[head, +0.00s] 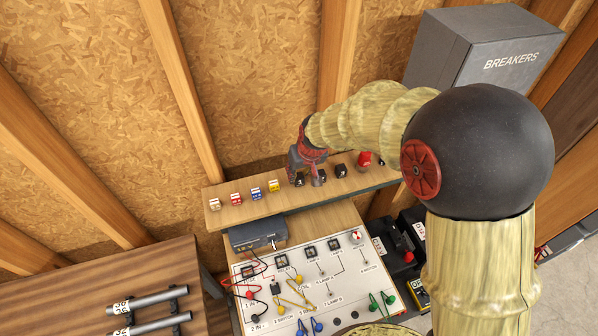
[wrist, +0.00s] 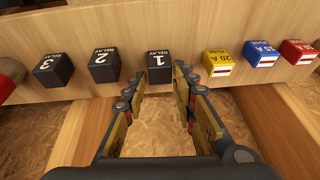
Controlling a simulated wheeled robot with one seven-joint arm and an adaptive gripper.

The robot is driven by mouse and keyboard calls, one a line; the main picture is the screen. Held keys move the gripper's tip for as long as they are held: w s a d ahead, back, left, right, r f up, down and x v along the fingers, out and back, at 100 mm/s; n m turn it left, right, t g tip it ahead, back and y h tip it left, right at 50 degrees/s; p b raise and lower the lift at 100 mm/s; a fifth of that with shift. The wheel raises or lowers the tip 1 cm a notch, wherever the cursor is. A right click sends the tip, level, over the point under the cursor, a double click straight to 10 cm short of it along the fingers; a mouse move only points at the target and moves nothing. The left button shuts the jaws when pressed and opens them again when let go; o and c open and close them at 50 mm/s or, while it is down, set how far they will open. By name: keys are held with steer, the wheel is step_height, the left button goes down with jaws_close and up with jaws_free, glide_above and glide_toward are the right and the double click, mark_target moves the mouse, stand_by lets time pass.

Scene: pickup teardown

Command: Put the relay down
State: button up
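My gripper (wrist: 158,76) is open, with one fingertip to each side of relay 1 and a visible gap on both sides. In the head view my gripper (head: 298,166) is at the shelf, largely covering relay 1. Relay 2 (wrist: 104,67) and relay 3 (wrist: 53,69) stand in a row to the left of relay 1 in the wrist view.
A yellow fuse (wrist: 218,62), blue fuse (wrist: 260,54) and red fuse (wrist: 298,52) stand right of relay 1. A red object (head: 364,159) is at the shelf's other end. Below is a wired panel (head: 330,290); a grey BREAKERS box (head: 470,60) is at upper right.

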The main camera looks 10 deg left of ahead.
steer(key=shift+o, duration=1.3)
steer(key=shift+r, duration=0.1)
steer(key=shift+r, duration=0.2)
steer(key=s+d+r+m+b, duration=0.1)
steer(key=s+d+r, duration=0.2)
steer(key=d+r, duration=0.35)
steer(key=s+d+r, duration=0.3)
steer(key=s+r, duration=0.1)
steer(key=r, duration=0.6)
steer(key=s+d+r+m+t+h, duration=0.1)
steer(key=s+d+m, duration=0.1)
steer(key=s+d, duration=0.6)
steer(key=s+d+r+m+t+h, duration=0.1)
steer(key=s+d+r+m, duration=0.1)
steer(key=s+d, duration=0.7)
steer(key=s, duration=0.2)
steer(key=shift+s+d+r, duration=0.2)
steer(key=shift+s+r, duration=0.05)
steer(key=shift+s, duration=0.1)
